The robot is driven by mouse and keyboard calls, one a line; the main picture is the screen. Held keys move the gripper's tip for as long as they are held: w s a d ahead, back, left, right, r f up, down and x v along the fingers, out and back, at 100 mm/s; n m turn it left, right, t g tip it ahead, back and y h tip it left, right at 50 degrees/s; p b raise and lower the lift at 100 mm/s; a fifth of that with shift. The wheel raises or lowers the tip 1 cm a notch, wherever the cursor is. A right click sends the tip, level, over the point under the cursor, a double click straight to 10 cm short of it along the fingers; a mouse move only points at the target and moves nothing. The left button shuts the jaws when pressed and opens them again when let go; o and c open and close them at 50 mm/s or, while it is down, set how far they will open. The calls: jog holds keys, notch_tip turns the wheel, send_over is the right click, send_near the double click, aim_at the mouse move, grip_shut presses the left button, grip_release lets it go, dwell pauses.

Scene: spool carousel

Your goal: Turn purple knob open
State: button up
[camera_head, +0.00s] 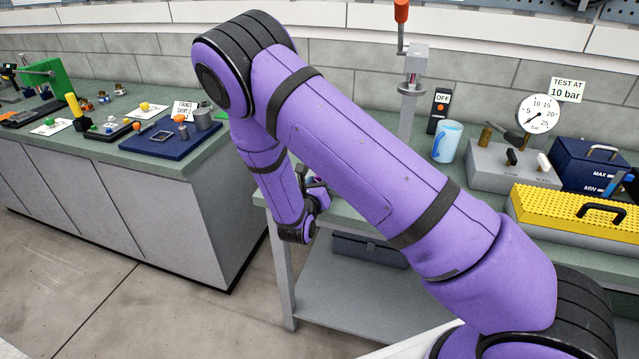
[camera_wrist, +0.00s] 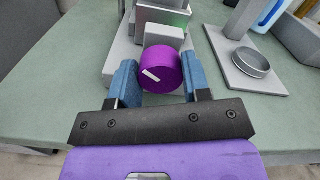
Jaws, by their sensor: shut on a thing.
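The purple knob (camera_wrist: 160,71) is a round cylinder with a white line on its face, seen in the wrist view. The line lies slantwise, from upper left to lower right. The knob sits at the front of a grey block-shaped fixture (camera_wrist: 124,48). My gripper (camera_wrist: 155,80) has its two blue fingers on either side of the knob and is shut on it. In the head view my purple arm hides the knob and most of the fixture.
Right of the fixture, a grey stand with a round dish (camera_wrist: 250,63) is close by in the wrist view. In the head view, a blue-and-white cup (camera_head: 447,142), a pressure gauge (camera_head: 538,114) and a yellow studded case (camera_head: 570,213) stand to the right on the bench.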

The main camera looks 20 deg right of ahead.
jog(key=n, duration=0.6)
jog(key=shift+a+f, duration=0.1)
jog(key=n, duration=0.6)
jog(key=shift+n, duration=0.3)
jog(key=n, duration=0.6)
jog(key=shift+f, duration=0.15)
jog(key=n, duration=0.6)
jog(key=shift+f, duration=0.1)
jog(key=o, duration=0.9)
jog(key=v, duration=1)
jog(key=shift+s+a, duration=0.2)
jog(key=shift+s, duration=0.15)
